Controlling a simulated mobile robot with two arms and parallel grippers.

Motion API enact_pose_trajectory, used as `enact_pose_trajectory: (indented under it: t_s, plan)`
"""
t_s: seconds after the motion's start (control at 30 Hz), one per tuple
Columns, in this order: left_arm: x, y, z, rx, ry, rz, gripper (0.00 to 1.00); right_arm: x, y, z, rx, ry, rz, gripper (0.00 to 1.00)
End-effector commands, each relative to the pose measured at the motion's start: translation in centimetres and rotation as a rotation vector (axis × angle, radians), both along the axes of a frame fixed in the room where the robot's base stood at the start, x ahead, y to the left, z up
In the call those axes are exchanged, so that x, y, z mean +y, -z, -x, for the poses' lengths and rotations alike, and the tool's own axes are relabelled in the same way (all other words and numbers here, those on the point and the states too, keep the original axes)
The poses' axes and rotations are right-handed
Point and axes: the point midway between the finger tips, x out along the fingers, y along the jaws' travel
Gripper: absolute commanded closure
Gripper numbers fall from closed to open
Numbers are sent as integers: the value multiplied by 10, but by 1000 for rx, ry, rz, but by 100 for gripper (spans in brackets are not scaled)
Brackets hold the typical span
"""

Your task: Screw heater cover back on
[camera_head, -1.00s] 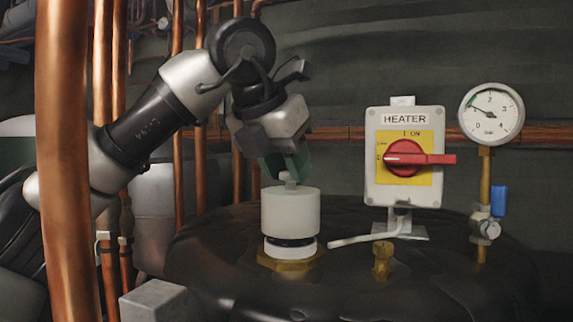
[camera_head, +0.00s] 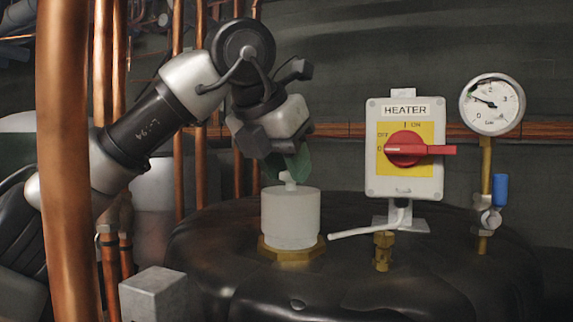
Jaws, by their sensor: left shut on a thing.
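The heater cover (camera_head: 291,218) is a white cylinder with a small knob on top. It sits upright on the brass hexagonal fitting (camera_head: 291,254) on top of the dark tank, with no gap showing between them. My left gripper (camera_head: 291,178) is above the cover, pointing down, with its greenish fingertips shut on the knob. The fingers partly hide the knob. My right gripper is not in view.
A heater switch box (camera_head: 404,180) with a red handle stands right of the cover. A pressure gauge (camera_head: 492,104) with a blue-handled valve (camera_head: 500,192) is farther right. Copper pipes (camera_head: 64,160) stand at the left. A grey block (camera_head: 155,294) is at the lower left.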

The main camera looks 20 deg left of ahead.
Motion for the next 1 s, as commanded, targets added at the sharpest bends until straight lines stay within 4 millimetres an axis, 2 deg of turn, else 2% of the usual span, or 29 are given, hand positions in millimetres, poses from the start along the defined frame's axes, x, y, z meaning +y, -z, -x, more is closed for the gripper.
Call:
enact_pose_trajectory:
  t_s: [1.0]
  plan:
    - [-1,9,0,-1,0,0,98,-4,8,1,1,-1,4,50]
